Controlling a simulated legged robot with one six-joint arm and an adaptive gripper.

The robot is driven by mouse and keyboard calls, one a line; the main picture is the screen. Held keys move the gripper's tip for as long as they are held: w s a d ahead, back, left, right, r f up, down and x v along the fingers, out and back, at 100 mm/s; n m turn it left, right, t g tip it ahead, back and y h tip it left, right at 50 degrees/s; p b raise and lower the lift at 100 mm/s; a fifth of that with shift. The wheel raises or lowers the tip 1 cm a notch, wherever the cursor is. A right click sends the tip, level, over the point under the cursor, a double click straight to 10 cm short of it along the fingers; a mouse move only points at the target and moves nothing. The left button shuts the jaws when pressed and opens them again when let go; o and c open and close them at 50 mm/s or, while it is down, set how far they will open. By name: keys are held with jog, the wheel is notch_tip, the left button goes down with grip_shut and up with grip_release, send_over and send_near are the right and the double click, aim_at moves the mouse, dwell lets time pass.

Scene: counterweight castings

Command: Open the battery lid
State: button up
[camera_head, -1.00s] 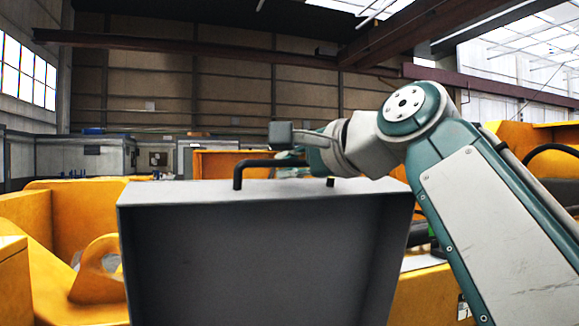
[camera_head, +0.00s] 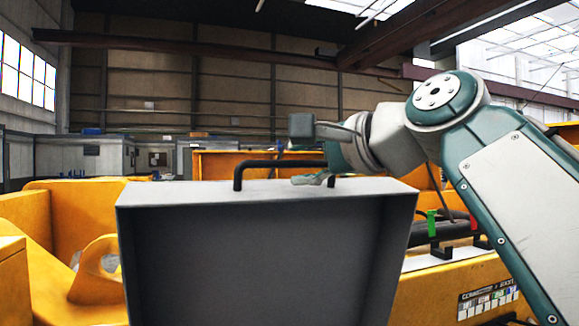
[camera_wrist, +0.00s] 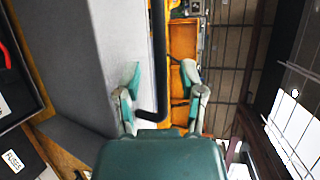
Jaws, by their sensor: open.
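The grey battery lid (camera_head: 265,260) stands raised in front of me in the head view, its hollow inner face toward the camera. A black bar handle (camera_head: 265,163) runs along its top edge. My gripper (camera_head: 310,180) is at the handle's right end, close to the lid's top edge; one finger is partly hidden there. In the wrist view my gripper (camera_wrist: 161,77) is open, with the black handle (camera_wrist: 157,50) passing between its fingers in the picture. Contact cannot be told. The lid (camera_wrist: 122,45) fills the left of that view.
Yellow machine castings (camera_head: 50,265) stand left and right of the lid. A green terminal (camera_head: 432,224) and a red terminal (camera_head: 474,222) show at the right, beneath my arm. A labelled panel (camera_head: 488,297) is at the lower right. Open air lies above the lid.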

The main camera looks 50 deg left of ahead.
jog(key=v, duration=0.8)
jog(key=shift+d, duration=0.45)
jog(key=w+d+f+m+t+h, duration=0.1)
jog(key=w+d+f+t+h, duration=0.35)
jog(key=d+f, duration=0.55)
jog(key=w+d+f+m+t+h, duration=0.1)
jog(key=w+d+f+t+h, duration=0.3)
jog(key=d+f, duration=0.65)
jog(key=s+d+f+n+g+h, duration=0.1)
jog(key=s+d+f+h, duration=0.2)
jog(key=d+f, duration=0.8)
jog(key=s+d+f+n+h, duration=0.1)
jog(key=s+d+f+h, duration=0.3)
jog(key=d+f, duration=0.7)
notch_tip(320, 180, down, 4)
jog(key=shift+s+r+g, duration=0.1)
jog(key=shift+s+g, duration=0.25)
jog(key=shift+s, duration=0.9)
